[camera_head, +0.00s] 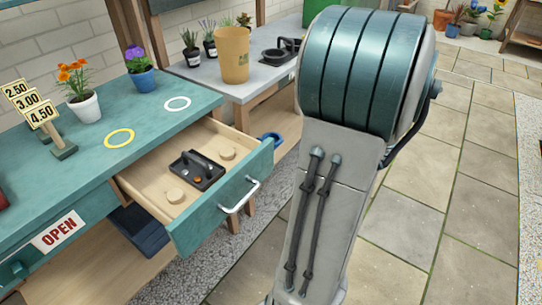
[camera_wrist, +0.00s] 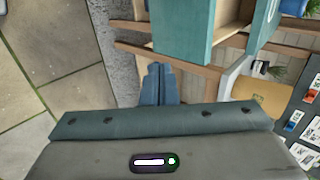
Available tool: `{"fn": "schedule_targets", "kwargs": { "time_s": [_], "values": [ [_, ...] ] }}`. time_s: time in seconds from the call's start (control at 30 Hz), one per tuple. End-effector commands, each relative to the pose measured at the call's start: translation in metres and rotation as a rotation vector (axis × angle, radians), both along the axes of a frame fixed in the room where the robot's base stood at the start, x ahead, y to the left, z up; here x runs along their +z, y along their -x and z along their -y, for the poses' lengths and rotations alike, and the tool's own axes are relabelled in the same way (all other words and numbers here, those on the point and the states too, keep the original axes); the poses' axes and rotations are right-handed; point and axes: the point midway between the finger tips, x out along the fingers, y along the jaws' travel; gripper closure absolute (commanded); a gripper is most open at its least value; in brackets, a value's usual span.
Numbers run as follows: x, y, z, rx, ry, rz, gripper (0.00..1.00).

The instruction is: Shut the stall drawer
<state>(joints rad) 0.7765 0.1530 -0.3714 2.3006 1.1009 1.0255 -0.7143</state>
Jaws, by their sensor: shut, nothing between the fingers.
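The stall drawer (camera_head: 222,207) is pulled well out of the teal stall counter (camera_head: 100,155). Its teal front has a silver bar handle (camera_head: 240,198). Inside lie a dark tray (camera_head: 197,170) with coin-like pieces and two pale round discs (camera_head: 227,154). In the wrist view the drawer's teal front (camera_wrist: 181,32) is at the top, just beyond my fingertips. My gripper (camera_wrist: 161,72) is shut and empty, with both fingers together. I cannot tell whether it touches the drawer front.
Potted orange flowers (camera_head: 80,93), purple flowers (camera_head: 140,70) and price signs (camera_head: 35,110) stand on the counter. A grey bench (camera_head: 200,72) behind bears a tan container (camera_head: 232,55). A blue crate (camera_head: 140,228) sits below the drawer. Paving (camera_head: 400,220) at right is clear.

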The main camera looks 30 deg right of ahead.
Motion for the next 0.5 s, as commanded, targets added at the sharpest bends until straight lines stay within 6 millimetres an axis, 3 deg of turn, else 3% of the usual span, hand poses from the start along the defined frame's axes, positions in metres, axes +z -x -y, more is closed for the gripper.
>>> {"fn": "schedule_targets", "kwargs": {
  "time_s": [0.17, 0.5],
  "values": [
    [-0.01, -0.006, 0.006, -0.028, -0.003, 0.012, 1.0],
    [-0.058, -0.052, -0.013, -0.023, -0.005, 0.007, 1.0]
  ]
}}
